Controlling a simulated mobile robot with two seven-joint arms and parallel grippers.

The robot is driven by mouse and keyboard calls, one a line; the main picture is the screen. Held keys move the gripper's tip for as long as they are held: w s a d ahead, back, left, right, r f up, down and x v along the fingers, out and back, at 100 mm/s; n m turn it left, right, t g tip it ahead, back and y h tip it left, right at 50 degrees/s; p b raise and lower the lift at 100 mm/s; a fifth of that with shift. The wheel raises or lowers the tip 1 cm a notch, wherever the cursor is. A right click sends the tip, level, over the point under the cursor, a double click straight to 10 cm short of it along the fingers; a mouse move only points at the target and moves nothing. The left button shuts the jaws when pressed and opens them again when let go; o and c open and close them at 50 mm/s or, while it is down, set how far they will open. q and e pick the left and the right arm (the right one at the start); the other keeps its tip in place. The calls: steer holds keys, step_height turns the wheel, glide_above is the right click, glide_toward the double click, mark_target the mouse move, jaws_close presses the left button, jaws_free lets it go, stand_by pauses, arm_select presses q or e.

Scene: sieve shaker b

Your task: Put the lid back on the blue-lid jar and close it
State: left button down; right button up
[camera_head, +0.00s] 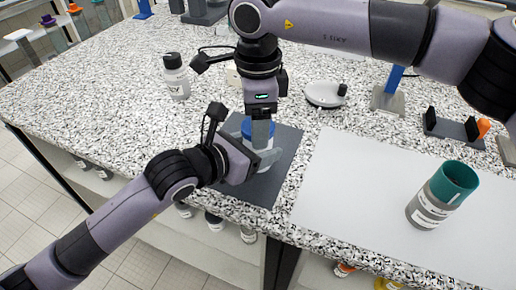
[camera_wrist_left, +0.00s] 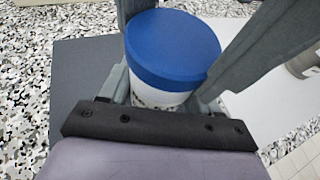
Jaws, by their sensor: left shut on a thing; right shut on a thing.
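The blue-lid jar (camera_head: 264,166) is a white jar standing upright on a dark grey mat (camera_head: 284,152). Its blue lid (camera_wrist_left: 172,47) sits on top of the jar and looks level in the left wrist view. My left gripper (camera_head: 262,160) comes in from the left and is shut around the white jar body (camera_wrist_left: 160,97). My right gripper (camera_head: 260,130) points down from above and is shut on the blue lid. The right gripper's fingers hide part of the lid in the head view. Whether the lid's thread is engaged cannot be seen.
A white bottle with a black cap (camera_head: 176,78) stands at the back left. A white round dish (camera_head: 324,94) lies behind the mat. A grey container with a teal top (camera_head: 440,194) stands on the white sheet (camera_head: 345,200) at the right. The speckled counter's left side is clear.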

steer(key=o, duration=1.2)
steer(key=shift+r, duration=2.3)
steer(key=shift+o, duration=0.2)
steer(key=shift+o, duration=0.7)
step_height(320, 180, up, 12)
